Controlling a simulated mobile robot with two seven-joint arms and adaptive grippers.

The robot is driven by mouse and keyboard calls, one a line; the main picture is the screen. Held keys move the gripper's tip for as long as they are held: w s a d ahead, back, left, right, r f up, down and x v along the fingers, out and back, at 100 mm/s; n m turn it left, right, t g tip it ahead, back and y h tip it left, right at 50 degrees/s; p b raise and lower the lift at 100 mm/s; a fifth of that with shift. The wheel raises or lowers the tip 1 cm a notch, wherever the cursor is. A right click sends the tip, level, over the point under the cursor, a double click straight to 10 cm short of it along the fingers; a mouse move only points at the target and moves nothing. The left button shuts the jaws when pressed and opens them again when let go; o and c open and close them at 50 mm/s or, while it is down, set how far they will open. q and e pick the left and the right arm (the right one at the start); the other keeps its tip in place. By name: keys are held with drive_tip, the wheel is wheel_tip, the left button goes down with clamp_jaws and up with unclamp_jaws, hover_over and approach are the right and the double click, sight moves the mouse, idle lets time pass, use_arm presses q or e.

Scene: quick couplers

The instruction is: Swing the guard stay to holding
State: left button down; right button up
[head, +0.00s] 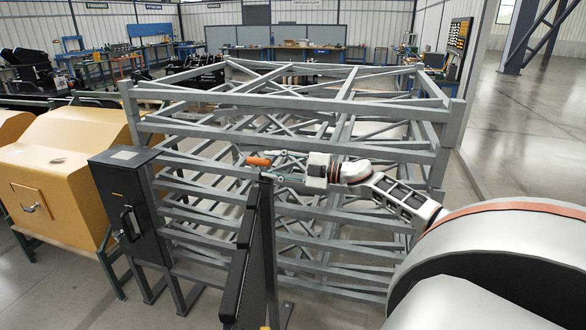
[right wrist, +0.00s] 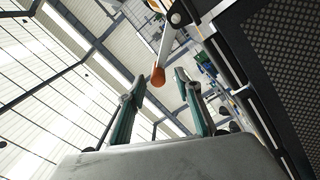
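The guard stay appears as a grey bar with an orange grip (head: 259,161) at the top of the dark guard panel (head: 238,275). In the right wrist view the orange grip (right wrist: 158,77) hangs at the end of the light grey bar (right wrist: 167,42). My right gripper (head: 279,167) is just right of the grip in the head view. In the right wrist view its fingers (right wrist: 159,78) are spread, with the orange grip showing between the tips. I cannot tell whether they touch it. My left gripper is not in view.
A dark box with a handle (head: 126,205) stands left of the guard, beside tan machine housings (head: 65,160). A large grey steel frame (head: 300,100) fills the space behind my right arm. A black perforated panel (right wrist: 290,55) lies close at the right in the wrist view.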

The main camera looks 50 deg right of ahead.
drive_tip(key=v, duration=0.6)
drive_tip(key=shift+s, duration=0.35)
drive_tip(key=shift+d, duration=0.15)
drive_tip(key=shift+f, duration=0.1)
